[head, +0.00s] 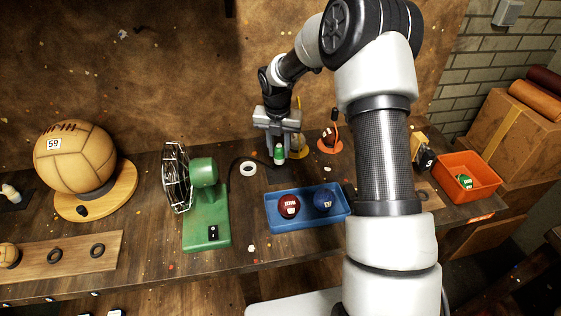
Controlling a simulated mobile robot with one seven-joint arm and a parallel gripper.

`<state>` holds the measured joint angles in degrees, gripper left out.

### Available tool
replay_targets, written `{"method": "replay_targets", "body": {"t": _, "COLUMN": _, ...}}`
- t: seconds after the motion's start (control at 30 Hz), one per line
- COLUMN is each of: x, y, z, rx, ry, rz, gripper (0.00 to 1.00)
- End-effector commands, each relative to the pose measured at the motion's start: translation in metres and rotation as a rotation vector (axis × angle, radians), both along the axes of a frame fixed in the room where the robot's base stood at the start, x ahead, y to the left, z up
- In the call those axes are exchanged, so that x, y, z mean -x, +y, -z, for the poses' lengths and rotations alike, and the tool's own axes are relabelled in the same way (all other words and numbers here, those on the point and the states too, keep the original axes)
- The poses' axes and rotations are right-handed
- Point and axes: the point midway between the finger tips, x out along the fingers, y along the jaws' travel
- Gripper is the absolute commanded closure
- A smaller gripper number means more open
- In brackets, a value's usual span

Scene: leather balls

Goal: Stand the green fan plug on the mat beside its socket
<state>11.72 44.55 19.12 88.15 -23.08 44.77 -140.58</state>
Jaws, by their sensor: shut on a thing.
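The green fan plug (279,154) is upright between the fingers of my gripper (279,142), which is shut on it. A dark mat (281,176) lies on the bench just below and in front of the plug. I cannot tell whether the plug touches it. The green fan (207,205) stands to the left, and a dark cord runs from its side toward the plug. I cannot make out the socket for certain.
A blue tray (312,223) with a red ball (289,206) and a blue ball (324,199) lies in front of the mat. A white ring (248,169) lies left of it. An orange stand (330,147) is behind right. An orange bin (470,190) is far right.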

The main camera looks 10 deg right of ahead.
Motion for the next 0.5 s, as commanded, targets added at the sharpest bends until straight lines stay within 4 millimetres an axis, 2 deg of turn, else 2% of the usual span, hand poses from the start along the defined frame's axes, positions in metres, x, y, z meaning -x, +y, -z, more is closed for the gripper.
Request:
{"method": "replay_targets", "body": {"t": 0.17, "x": 0.000, "y": -0.001, "z": 0.014, "rx": 0.001, "ry": 0.000, "rz": 0.001, "gripper": 0.92}}
{"method": "replay_targets", "body": {"t": 0.4, "x": 0.000, "y": 0.000, "z": 0.045, "rx": 0.001, "ry": 0.001, "rz": 0.000, "gripper": 0.92}}
{"method": "replay_targets", "body": {"t": 0.5, "x": -0.001, "y": 0.000, "z": 0.047, "rx": 0.001, "ry": -0.002, "rz": 0.001, "gripper": 0.92}}
